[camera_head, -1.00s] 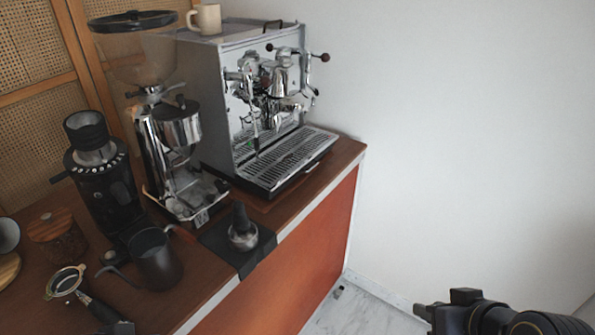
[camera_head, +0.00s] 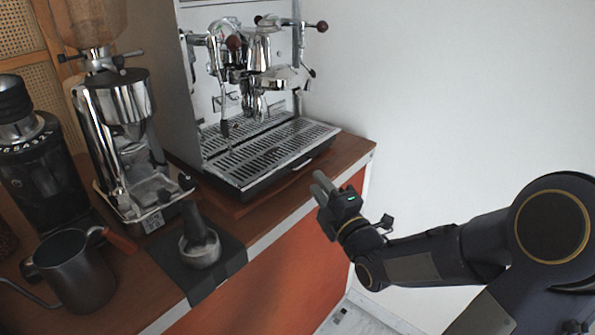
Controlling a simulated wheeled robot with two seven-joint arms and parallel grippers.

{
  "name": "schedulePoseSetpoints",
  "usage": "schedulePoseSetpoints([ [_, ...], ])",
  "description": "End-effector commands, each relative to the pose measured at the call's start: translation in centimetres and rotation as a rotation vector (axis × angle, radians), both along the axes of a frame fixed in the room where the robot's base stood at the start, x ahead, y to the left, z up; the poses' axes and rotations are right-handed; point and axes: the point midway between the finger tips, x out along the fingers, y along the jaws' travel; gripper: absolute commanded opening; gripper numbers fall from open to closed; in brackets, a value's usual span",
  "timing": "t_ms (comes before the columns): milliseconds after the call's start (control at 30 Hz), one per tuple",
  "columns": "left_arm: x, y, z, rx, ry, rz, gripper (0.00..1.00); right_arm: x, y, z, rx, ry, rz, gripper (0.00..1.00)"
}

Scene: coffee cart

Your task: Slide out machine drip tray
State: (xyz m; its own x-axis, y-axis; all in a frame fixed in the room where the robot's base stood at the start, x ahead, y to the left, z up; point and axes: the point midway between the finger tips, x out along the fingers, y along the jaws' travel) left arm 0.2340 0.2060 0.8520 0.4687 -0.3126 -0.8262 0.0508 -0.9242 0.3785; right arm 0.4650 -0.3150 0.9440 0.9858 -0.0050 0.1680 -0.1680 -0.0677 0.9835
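The espresso machine (camera_head: 205,85) stands at the back of the wooden counter. Its drip tray (camera_head: 268,158) is a slatted metal grate with a dark front edge, sitting in place under the group head. My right gripper (camera_head: 319,186) is just in front of the tray's right front part, past the counter edge, with its fingers pointing up and left towards the machine. It looks apart from the tray. Its fingers are seen nearly edge on, so their opening is unclear. My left gripper is out of view.
A tamper (camera_head: 199,243) stands on a black mat (camera_head: 221,274) at the counter's front edge. A chrome grinder (camera_head: 125,150) stands left of the machine. A dark pitcher (camera_head: 78,272) and a black grinder (camera_head: 42,185) are further left. A white wall (camera_head: 450,90) is at right.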

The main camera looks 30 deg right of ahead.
Motion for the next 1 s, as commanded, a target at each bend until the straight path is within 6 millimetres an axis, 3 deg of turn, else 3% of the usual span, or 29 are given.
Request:
schedulePoseSetpoints([
  [300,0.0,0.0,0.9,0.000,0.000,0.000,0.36,4.8,0.0,0.9,0.004,0.002,0.001,0.28],
  [700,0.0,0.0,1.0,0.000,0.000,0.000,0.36,5.8,0.0,1.0,0.003,0.002,0.000,0.28],
  [900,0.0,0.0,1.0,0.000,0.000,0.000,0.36,5.8,0.0,1.0,0.004,0.002,0.000,0.03],
  [1000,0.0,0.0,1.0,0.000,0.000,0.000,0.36,5.8,0.0,1.0,0.004,0.002,-0.001,0.00],
])
